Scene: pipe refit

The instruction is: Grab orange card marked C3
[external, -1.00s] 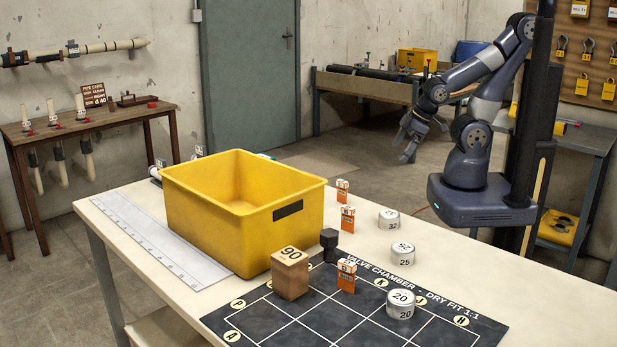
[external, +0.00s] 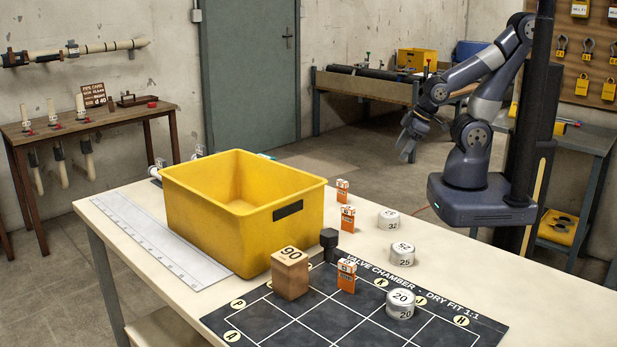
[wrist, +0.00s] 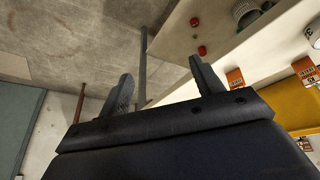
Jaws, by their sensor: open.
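Three small orange-and-white cards stand upright on the bench in the external view: a far one (external: 342,190), a middle one (external: 347,218) and a near one (external: 347,276) on the black mat. Their marks are too small to read, so I cannot tell which is C3. Orange cards also show at the right of the wrist view, one of them clear of the yellow bin (wrist: 235,78). My gripper (external: 407,152) is open and empty, held beyond the bench's far edge, well apart from the cards. Its two spread fingers show in the wrist view (wrist: 161,72).
A yellow bin (external: 190,210) stands left of the cards. A brown block marked 90 (external: 290,277) and a black fitting (external: 329,240) stand near the near card. White cylinders (external: 389,219) stand to the right, one on the mat (external: 270,325). The bench's right side is fairly clear.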

